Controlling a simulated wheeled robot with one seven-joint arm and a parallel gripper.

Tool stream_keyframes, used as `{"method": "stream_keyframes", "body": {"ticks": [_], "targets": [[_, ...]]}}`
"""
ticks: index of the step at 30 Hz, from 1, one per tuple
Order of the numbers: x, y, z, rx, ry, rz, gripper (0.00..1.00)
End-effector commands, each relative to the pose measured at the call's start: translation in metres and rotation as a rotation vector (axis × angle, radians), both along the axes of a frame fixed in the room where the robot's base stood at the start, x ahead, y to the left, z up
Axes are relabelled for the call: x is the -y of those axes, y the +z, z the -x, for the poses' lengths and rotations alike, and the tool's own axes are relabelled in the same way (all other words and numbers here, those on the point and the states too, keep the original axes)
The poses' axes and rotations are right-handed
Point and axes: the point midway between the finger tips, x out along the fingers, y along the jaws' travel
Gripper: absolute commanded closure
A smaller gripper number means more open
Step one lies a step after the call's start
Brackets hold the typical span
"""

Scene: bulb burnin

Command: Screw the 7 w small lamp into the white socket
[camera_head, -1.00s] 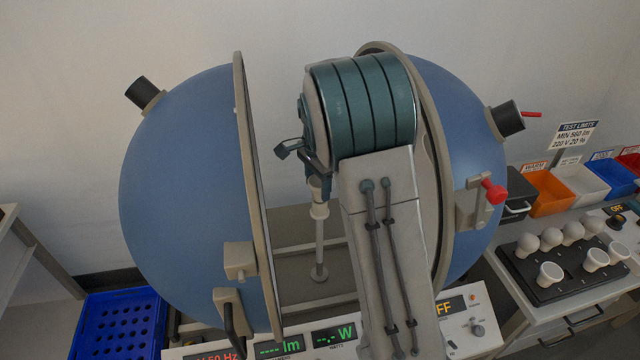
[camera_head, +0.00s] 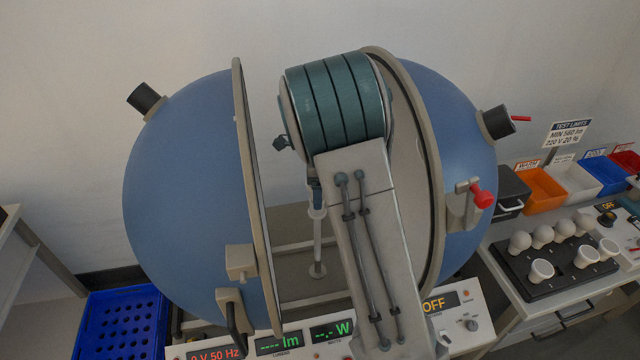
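The blue test sphere stands open in two halves, left (camera_head: 185,170) and right (camera_head: 450,150). My arm reaches between them, and its wide teal joint hides most of my gripper (camera_head: 315,190). Only a small dark part of the gripper shows, above a white piece (camera_head: 317,212) at the top of a thin post (camera_head: 318,245). I cannot tell whether that piece is the white socket, a lamp, or both, nor whether the fingers hold anything. Several white lamps (camera_head: 541,270) sit on a black tray (camera_head: 550,292) at the right; which is the 7 W small one cannot be read.
Both sphere rims flank my arm closely. The front panel shows green lm and W displays (camera_head: 280,344) and an OFF display (camera_head: 438,304). A blue crate (camera_head: 120,297) is at lower left. Orange (camera_head: 543,190), white (camera_head: 577,181), blue (camera_head: 607,174) and red bins stand at right.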

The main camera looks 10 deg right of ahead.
Motion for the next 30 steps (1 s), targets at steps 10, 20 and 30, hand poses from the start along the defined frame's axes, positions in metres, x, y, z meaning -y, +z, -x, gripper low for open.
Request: {"method": "stream_keyframes", "body": {"ticks": [10, 20, 30], "targets": [[-0.001, 0.037, -0.002, 0.008, 0.003, -0.001, 0.21], [-0.001, 0.109, 0.0, 0.004, 0.0, -0.001, 0.21], [0.002, 0.14, 0.007, 0.006, 0.034, -0.008, 0.21]]}}
